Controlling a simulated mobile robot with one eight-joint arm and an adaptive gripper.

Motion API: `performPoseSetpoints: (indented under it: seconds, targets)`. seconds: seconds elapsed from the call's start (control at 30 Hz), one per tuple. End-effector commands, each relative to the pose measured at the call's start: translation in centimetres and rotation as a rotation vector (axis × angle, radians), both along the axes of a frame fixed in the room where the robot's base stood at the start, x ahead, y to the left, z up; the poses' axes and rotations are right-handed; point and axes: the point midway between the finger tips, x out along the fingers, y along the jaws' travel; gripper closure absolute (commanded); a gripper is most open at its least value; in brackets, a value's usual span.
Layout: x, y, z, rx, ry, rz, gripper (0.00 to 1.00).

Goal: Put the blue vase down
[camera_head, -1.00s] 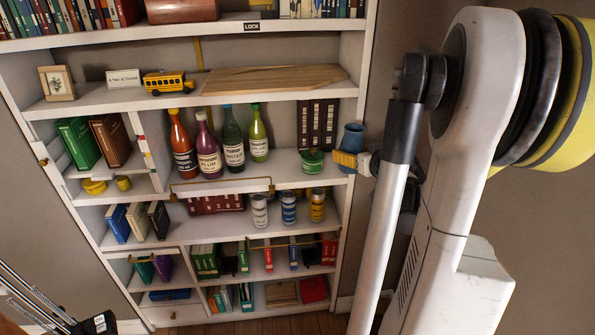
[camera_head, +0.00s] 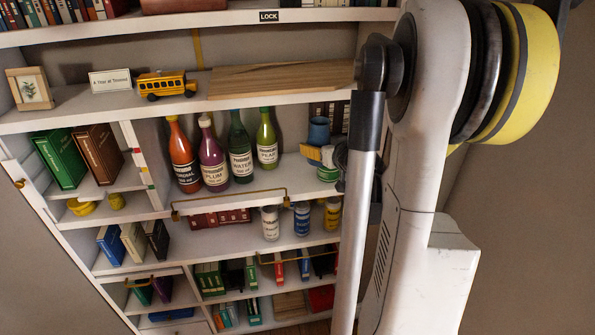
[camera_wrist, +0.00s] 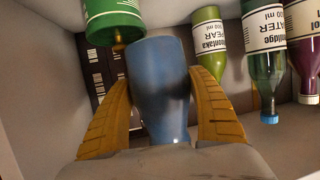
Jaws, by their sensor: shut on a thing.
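The blue vase (camera_head: 319,131) is in the right part of the bottle shelf's space, in front of the dark binders. In the wrist view the vase (camera_wrist: 158,85) sits between the two yellow fingers of my gripper (camera_wrist: 165,115), which is shut on it. My gripper (camera_head: 316,154) is partly hidden by my arm in the head view. A green can (camera_head: 328,173) is close below the vase and fingers. I cannot tell whether the vase's base touches the shelf (camera_head: 285,180).
Several bottles stand to the left; the green pear bottle (camera_head: 267,140) is nearest. Dark binders (camera_head: 338,116) are behind. A wooden board (camera_head: 270,78) lies on the shelf above. Some bare shelf shows between the pear bottle and the green can.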

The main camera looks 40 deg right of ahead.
Motion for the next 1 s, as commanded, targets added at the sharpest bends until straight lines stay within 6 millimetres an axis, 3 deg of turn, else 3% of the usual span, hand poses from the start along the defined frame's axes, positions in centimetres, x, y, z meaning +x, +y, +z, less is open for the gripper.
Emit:
performPoseSetpoints:
  seconds: [0.13, 0.33, 0.47, 0.7, 1.0]
  targets:
    - [3.1, 2.4, -2.7, -0.001, 0.000, 0.006, 0.74]
    - [5.3, 4.0, -4.1, -0.001, -0.001, 0.001, 0.74]
    - [5.6, 4.3, -4.6, 0.000, -0.001, 0.000, 0.74]
    - [5.6, 4.2, -8.2, -0.001, -0.001, -0.001, 0.74]
    - [5.6, 4.2, -8.3, 0.000, 0.000, 0.000, 0.74]
